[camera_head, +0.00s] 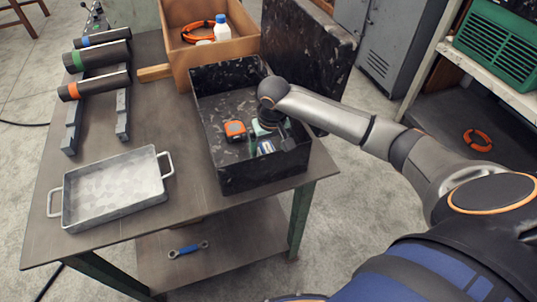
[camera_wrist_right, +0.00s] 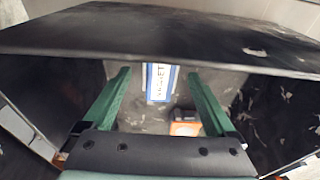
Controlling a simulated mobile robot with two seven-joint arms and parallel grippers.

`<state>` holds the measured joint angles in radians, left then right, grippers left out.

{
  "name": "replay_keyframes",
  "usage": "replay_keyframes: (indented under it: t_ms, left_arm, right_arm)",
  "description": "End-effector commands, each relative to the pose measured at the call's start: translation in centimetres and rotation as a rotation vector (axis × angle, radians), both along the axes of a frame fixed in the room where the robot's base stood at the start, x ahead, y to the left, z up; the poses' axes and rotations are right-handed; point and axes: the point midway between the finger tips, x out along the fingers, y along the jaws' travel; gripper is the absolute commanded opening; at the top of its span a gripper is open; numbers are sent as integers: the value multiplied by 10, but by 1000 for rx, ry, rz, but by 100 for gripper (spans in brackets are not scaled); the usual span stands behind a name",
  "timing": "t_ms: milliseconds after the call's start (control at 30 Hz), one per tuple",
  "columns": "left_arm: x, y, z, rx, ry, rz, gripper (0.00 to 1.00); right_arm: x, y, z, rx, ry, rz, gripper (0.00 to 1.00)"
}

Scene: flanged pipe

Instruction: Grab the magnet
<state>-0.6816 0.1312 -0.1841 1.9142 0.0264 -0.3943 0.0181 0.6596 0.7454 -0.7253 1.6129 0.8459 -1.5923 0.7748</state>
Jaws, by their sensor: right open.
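The magnet (camera_wrist_right: 161,84), a white and blue labelled block, lies on the floor of the black bin (camera_head: 262,178). It also shows in the head view (camera_head: 266,147), partly hidden by my right gripper. My right gripper (camera_head: 268,130) reaches down into the bin from the right. In the right wrist view its two green fingers (camera_wrist_right: 157,76) are spread wide with nothing between them that they touch. The magnet appears between and beyond the fingertips; the remaining distance is hard to tell. My left gripper is out of view.
An orange tape measure (camera_head: 235,129) lies in the bin left of the magnet; it also shows in the wrist view (camera_wrist_right: 185,125). The bin walls stand close around the gripper.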

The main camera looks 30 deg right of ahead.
Motion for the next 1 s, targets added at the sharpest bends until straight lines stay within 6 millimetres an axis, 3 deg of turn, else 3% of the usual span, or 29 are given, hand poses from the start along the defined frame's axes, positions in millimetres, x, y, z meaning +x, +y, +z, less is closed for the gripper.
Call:
replay_keyframes:
  t_ms: [333,1000]
  left_arm:
    - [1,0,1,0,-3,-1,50]
    - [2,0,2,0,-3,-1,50]
  right_arm:
    - [1,0,-9,1,0,0,90]
    - [1,-1,-9,0,0,-1,15]
